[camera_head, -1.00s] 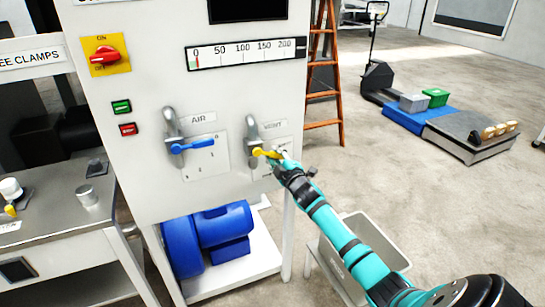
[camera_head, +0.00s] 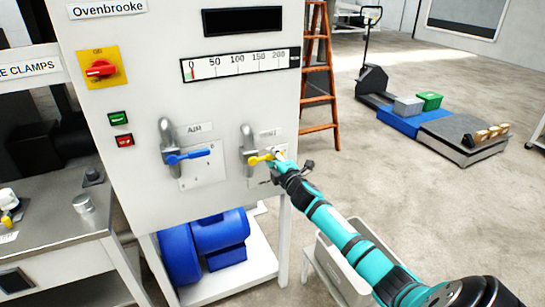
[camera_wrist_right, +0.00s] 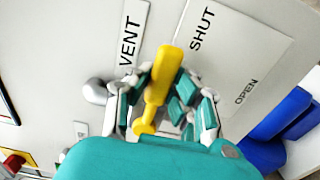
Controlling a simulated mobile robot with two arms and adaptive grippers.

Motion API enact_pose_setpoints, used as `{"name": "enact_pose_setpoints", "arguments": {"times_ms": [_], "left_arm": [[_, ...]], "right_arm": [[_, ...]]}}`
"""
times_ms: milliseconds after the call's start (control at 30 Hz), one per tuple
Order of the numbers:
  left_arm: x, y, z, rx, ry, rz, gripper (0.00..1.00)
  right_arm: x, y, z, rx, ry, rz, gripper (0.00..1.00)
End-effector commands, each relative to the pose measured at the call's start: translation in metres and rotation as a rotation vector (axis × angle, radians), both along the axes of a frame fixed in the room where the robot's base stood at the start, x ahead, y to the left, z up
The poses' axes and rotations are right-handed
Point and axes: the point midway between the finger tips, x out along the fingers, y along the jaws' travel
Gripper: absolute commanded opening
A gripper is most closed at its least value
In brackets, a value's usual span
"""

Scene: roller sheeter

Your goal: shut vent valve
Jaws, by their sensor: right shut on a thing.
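The vent valve is on the front of the white panel, with a grey pipe (camera_head: 247,138) and a yellow lever (camera_head: 260,159). The lever points right from its pivot in the head view. My right gripper (camera_head: 279,160) is at the lever's outer end. In the wrist view my right gripper (camera_wrist_right: 160,92) is shut around the yellow lever (camera_wrist_right: 157,83), with fingers on both sides. The label plate (camera_wrist_right: 250,62) beside it reads SHUT and OPEN; the lever's tip lies nearer SHUT, between that word and VENT. My left gripper is not in view.
The air valve's blue lever (camera_head: 187,157) is to the left on the same panel. Below are a blue motor (camera_head: 205,243) and a grey bin (camera_head: 340,262) beside my right arm. A ladder (camera_head: 320,75) and a loaded pallet truck (camera_head: 440,125) stand behind on open floor.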

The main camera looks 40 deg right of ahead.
Motion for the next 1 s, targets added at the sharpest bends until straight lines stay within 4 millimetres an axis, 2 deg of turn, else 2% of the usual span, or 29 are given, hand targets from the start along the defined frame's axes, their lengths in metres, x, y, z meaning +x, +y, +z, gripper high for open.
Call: {"name": "enact_pose_setpoints", "arguments": {"times_ms": [233, 267, 467, 767, 867, 1000], "left_arm": [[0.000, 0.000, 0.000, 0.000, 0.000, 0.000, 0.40], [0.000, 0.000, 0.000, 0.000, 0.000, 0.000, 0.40], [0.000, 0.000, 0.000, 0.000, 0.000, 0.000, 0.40], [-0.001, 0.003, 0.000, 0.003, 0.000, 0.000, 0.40], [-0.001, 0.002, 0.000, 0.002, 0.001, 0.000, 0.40], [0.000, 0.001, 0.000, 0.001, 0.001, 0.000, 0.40]], "right_arm": [[0.000, 0.000, 0.000, -0.014, 0.003, 0.000, 0.00], [0.000, 0.000, 0.000, -0.014, 0.003, 0.000, 0.20], [0.000, 0.000, 0.000, -0.010, 0.001, 0.000, 0.45], [-0.002, 0.000, 0.000, -0.006, 0.000, 0.000, 0.45], [-0.009, 0.002, -0.001, -0.007, 0.003, 0.001, 0.45], [-0.031, 0.007, -0.001, -0.009, 0.003, 0.002, 0.45]]}}
